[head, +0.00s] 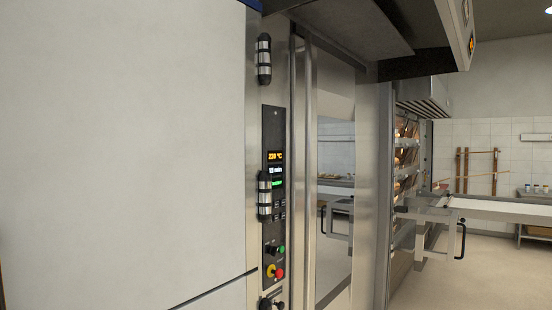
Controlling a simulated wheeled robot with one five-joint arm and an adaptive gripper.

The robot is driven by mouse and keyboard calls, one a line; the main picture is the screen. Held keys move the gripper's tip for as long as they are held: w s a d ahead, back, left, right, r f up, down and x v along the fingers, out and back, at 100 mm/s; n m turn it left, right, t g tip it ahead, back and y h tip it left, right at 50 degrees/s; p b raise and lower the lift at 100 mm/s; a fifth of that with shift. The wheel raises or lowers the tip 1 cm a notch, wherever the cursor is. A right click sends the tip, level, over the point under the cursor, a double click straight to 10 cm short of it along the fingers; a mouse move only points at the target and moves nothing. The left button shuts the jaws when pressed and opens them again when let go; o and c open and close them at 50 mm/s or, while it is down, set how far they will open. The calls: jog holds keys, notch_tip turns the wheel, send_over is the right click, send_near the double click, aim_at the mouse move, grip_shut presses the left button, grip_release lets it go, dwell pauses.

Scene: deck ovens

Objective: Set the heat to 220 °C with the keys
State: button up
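A dark, narrow control panel (273,150) is set upright in the steel front of an oven, left of the picture's middle. Its upper orange display (275,156) seems to read 220 °C, but the digits are small and the middle one is not certain. Below it are a white minutes display (275,169) and a green line of text (277,183). Small keys (280,207) sit lower down, partly hidden behind a black and silver hinge-like cylinder (264,195). My gripper is not in view.
A green button (281,249) and a red knob on yellow (277,271) are lower on the panel. A large pale panel (120,150) fills the left. A steel hood (350,25) overhangs the glazed door (335,200). A white table (490,208) and open floor lie right.

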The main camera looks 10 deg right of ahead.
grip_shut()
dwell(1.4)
